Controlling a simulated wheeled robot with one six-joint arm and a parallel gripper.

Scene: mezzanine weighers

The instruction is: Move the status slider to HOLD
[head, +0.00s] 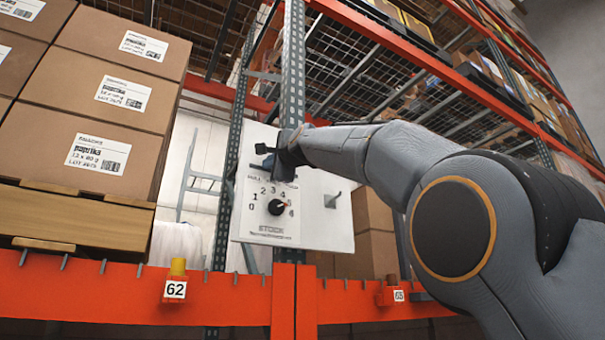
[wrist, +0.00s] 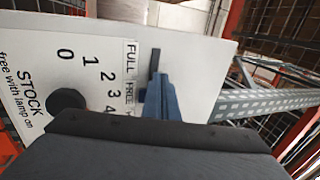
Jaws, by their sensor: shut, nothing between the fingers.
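A white panel (head: 335,225) hangs on the rack upright. A printed strip (wrist: 131,78) in the wrist view reads FULL, then FREE; the rest of it is hidden behind my gripper, and no HOLD label is legible. A dark narrow bar (wrist: 155,63) beside the strip looks like part of the status slider; I cannot tell its slot from its knob. My gripper (head: 277,165) is at the panel's upper part, above the dial. Its blue fingers (wrist: 158,98) are shut and empty, close to the dark bar; I cannot tell whether they touch it.
A round black dial (head: 276,207) with numbers and the word STOCK sits below my gripper. A grey hook-like part (head: 333,199) sticks out at the panel's right. Stacked cartons (head: 100,95) stand left; an orange beam (head: 120,295) crosses in front.

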